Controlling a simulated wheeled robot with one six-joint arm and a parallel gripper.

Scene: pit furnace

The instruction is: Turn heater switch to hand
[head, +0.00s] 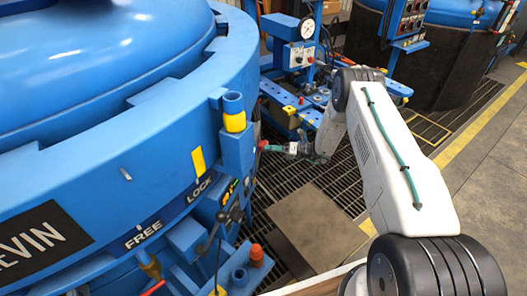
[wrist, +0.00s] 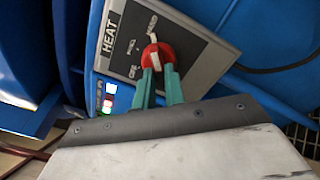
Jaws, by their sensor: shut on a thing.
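The heater switch is a red round knob (wrist: 158,55) with a white bar, on a grey panel (wrist: 190,35) marked HEAT in the wrist view. Small labels stand around the knob, too small to read surely. My gripper (wrist: 159,80) has green fingers, shut on the red knob from below in the picture. In the head view my gripper (head: 263,146) is at the side of the blue furnace, and the switch panel is out of sight there.
Lit red and green indicators (wrist: 108,98) sit beside the panel. In the head view the blue furnace (head: 120,110) fills the left, with a lever with a black knob (head: 223,216) on its near side. A gauge stand (head: 300,45) is behind. Floor grating (head: 335,190) lies below my arm.

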